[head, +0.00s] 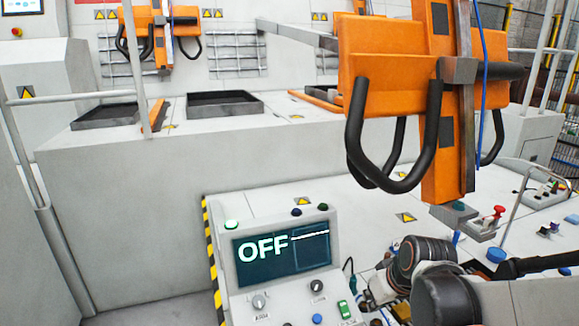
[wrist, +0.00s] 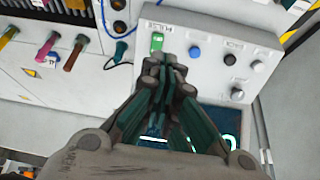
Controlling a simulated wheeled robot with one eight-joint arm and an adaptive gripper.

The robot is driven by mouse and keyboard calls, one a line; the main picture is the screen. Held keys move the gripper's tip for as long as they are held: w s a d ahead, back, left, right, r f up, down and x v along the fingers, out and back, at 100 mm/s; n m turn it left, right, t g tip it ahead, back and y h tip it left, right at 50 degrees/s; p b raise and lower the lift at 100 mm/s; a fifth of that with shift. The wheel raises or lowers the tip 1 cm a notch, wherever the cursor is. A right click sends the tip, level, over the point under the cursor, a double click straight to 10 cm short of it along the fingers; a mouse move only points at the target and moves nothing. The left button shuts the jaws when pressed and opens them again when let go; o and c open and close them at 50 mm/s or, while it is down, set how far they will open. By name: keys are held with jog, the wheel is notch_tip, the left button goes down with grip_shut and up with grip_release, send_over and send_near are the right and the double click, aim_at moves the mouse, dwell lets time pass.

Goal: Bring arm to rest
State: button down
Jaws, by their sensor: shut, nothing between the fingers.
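My gripper (wrist: 165,72) is shut and empty in the wrist view, its fingertips together near the green switch (wrist: 157,42) of the control panel. I cannot tell from this view whether they touch it. In the head view my arm reaches in from the lower right, and its end is beside the panel's right side. The control panel (head: 222,262) has a dark screen (head: 300,253) reading "OFF". Below the screen are grey and black knobs, a blue button (head: 317,319) and the green switch (head: 345,309).
An orange gantry unit (head: 375,72) with black curved hooks hangs above my arm. A white bench (head: 330,210) with coloured handles lies behind the panel. A metal handrail (head: 25,150) runs along the left. Another orange unit (head: 150,42) hangs at the back, above dark trays (head: 225,101).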

jog(key=s+r+m+t, duration=0.1)
jog(key=s+r, duration=0.3)
jog(key=s, duration=0.3)
jog(key=s+r+m+t+h, duration=0.1)
jog(key=s+r+m, duration=0.1)
jog(key=s+r, duration=0.3)
jog(key=shift+s+a+r, duration=0.2)
jog(key=shift+s+a, duration=0.2)
jog(key=shift+s, duration=0.95)
